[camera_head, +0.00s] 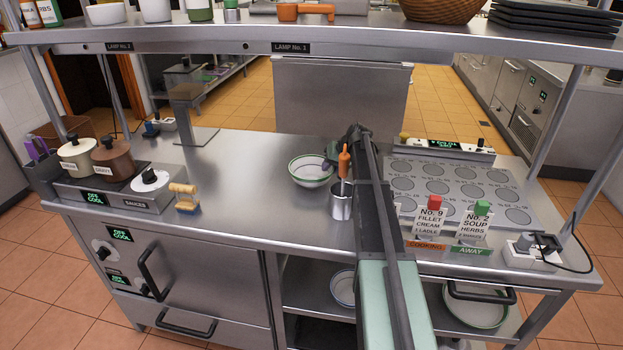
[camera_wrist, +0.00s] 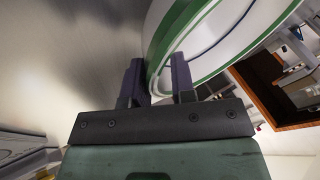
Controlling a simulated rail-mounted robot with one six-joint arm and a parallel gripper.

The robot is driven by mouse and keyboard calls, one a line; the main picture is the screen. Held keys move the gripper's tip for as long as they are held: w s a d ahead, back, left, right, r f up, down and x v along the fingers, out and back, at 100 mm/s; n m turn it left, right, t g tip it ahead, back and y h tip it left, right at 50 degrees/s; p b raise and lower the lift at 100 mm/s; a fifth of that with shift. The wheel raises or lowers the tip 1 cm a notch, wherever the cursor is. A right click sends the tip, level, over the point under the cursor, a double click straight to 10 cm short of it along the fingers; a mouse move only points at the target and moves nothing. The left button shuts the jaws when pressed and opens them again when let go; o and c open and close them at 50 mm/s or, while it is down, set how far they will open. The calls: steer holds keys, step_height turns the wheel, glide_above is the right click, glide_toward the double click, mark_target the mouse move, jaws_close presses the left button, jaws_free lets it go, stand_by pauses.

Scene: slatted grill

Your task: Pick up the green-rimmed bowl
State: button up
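The green-rimmed bowl (camera_head: 308,172) is white with a green rim and stands on the steel counter, left of my arm, in the head view. In the wrist view the bowl (camera_wrist: 215,40) fills the top, its green-banded edge close up. My gripper (camera_wrist: 157,75) has its two dark fingers apart, with the bowl's edge showing between them and behind the right finger. I cannot tell whether the fingers touch the bowl. In the head view my gripper (camera_head: 332,160) is at the bowl's right side, partly hidden by my arm.
A steel cup (camera_head: 342,205) with an orange-handled tool stands just in front of the bowl. Sauce pots (camera_head: 115,158) are at left. Another green-rimmed bowl (camera_head: 478,312) sits on the lower shelf. The counter's left middle is clear.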

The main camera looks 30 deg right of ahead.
jaws_close()
